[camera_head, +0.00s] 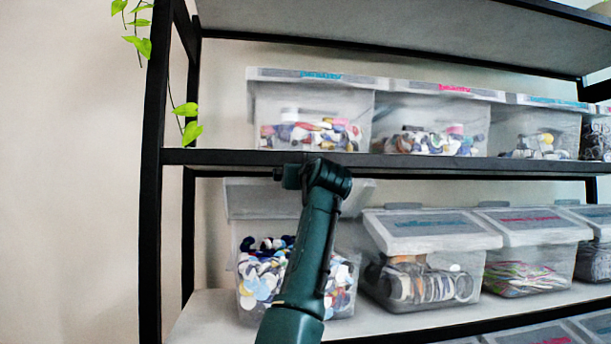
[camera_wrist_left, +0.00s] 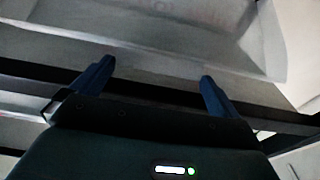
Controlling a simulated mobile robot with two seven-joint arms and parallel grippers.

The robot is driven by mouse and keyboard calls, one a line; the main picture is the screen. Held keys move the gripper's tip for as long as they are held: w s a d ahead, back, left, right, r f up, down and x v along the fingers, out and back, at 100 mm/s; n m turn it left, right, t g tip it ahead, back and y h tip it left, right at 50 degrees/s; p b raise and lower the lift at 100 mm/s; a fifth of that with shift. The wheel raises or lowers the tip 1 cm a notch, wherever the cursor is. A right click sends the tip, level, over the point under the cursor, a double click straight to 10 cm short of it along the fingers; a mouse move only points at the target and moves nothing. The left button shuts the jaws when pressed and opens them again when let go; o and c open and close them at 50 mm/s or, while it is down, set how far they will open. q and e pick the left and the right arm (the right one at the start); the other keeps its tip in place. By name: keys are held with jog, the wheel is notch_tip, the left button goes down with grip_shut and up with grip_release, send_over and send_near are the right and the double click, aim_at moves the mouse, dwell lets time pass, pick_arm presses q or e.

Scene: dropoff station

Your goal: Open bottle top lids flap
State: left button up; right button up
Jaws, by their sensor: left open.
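A clear bin of mixed bottle tops (camera_head: 262,285) stands on the lower shelf at the left, partly hidden by my arm. Its pale translucent lid flap (camera_head: 252,199) appears raised above the bin opening, under the upper shelf's edge; my arm covers its middle. My left gripper (camera_head: 292,177) is at the front of the flap, close below the upper shelf edge; its fingers are hard to make out there. In the left wrist view the gripper (camera_wrist_left: 156,72) is open, its two blue fingers wide apart with nothing between them. A pale translucent panel (camera_wrist_left: 150,45) lies beyond the fingertips; contact cannot be told. My right gripper is not in view.
The black upper shelf edge (camera_head: 430,163) runs right above my gripper. The upper shelf carries several lidded bins of caps (camera_head: 315,105). A lidded bin (camera_head: 425,260) stands to the right on the lower shelf. A black post (camera_head: 152,200) and a hanging plant (camera_head: 187,120) are at the left.

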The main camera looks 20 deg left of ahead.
pick_arm(q)
jog(key=b+v, duration=0.6)
jog(key=v, duration=0.7)
jog(key=shift+s, duration=0.15)
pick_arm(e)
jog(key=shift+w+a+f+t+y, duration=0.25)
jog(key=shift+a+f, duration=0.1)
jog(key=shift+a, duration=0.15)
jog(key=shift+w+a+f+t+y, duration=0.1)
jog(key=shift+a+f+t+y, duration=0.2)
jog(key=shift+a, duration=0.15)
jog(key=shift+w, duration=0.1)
